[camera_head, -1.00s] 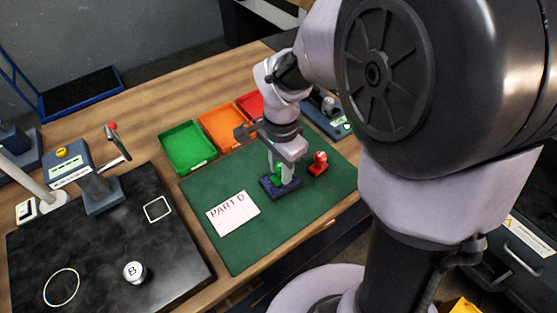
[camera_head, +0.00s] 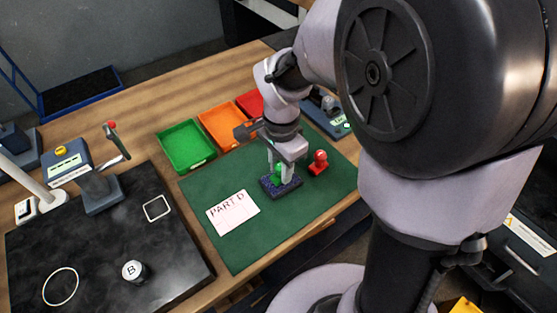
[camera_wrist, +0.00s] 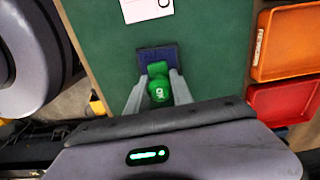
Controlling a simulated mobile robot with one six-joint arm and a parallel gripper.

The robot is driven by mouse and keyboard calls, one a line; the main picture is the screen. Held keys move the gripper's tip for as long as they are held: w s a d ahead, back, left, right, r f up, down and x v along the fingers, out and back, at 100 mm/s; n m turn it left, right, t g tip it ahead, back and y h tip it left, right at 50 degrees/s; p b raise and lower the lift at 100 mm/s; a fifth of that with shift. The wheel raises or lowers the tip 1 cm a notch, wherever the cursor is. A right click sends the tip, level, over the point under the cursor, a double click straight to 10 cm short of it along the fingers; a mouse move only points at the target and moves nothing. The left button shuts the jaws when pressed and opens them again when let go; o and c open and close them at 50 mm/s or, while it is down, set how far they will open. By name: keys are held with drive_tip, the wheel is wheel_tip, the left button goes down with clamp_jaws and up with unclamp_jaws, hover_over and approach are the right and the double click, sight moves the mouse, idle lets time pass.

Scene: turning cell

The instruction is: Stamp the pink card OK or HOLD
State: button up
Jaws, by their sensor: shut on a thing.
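The pink card (camera_head: 233,214), marked "PART D", lies flat on the green mat, left of my gripper. Its edge also shows at the top of the wrist view (camera_wrist: 146,10). My gripper (camera_head: 281,174) is shut on the green stamp (camera_wrist: 159,89), with one finger on each side of it. The stamp is at the dark blue ink pad (camera_head: 286,190); I cannot tell whether it touches the pad. The pad also shows beyond the stamp in the wrist view (camera_wrist: 157,54). The red stamp (camera_head: 319,162) stands on the mat just right of the pad, apart from my gripper.
Green (camera_head: 186,147), orange (camera_head: 221,127) and red (camera_head: 250,104) trays line the mat's back edge. A black slab (camera_head: 100,245) at left carries a "B" weight (camera_head: 133,271) and a lever device (camera_head: 103,190). The green mat (camera_head: 235,255) is bare around the card.

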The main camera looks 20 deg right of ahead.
wheel_tip(320, 180, up, 7)
drive_tip(key=p, duration=0.6)
